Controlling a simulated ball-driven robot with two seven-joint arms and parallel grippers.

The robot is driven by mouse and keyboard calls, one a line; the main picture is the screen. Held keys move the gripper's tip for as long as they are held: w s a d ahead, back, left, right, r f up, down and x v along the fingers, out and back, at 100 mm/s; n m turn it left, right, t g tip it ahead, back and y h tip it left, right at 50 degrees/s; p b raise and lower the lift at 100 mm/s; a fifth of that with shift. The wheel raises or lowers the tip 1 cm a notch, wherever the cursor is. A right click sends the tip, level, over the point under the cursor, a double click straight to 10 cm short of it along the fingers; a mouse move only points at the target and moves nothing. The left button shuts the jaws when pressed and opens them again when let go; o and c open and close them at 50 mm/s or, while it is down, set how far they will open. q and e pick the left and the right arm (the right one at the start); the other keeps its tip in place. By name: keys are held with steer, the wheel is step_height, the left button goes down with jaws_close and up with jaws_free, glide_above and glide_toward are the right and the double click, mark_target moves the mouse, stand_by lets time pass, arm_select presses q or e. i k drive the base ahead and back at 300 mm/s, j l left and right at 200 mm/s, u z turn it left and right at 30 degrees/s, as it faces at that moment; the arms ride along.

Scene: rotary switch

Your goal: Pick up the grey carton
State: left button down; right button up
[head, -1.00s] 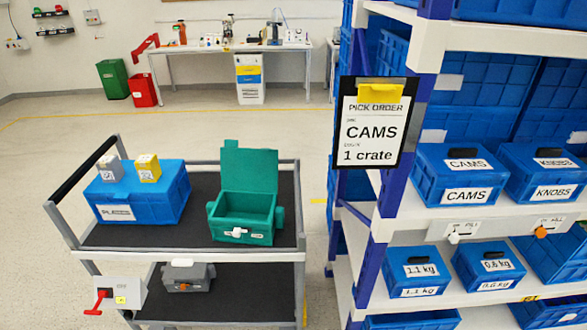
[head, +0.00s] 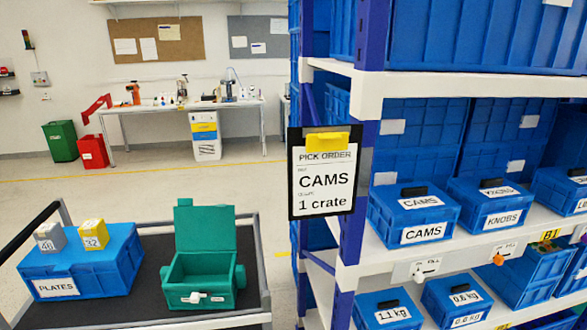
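The grey carton (head: 49,237) is a small grey box with a white label reading 40. It sits upright on the lid of the blue PLATES crate (head: 100,268), at the left of the head view. A yellow carton (head: 94,234) labelled 32 stands beside it on the right, on the same lid. Neither of my grippers shows in the head view.
The PLATES crate stands on a cart's dark top shelf (head: 150,252), next to an open green box (head: 200,273) with its lid raised. A shelf rack on the right holds blue crates such as CAMS (head: 414,212). A pick-order board (head: 322,175) hangs on its post.

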mark_target(50, 237)
steer(key=u, duration=1.6)
steer(key=i+j+z, duration=0.15)
steer(key=i+z, duration=0.35)
steer(key=i, duration=0.2)
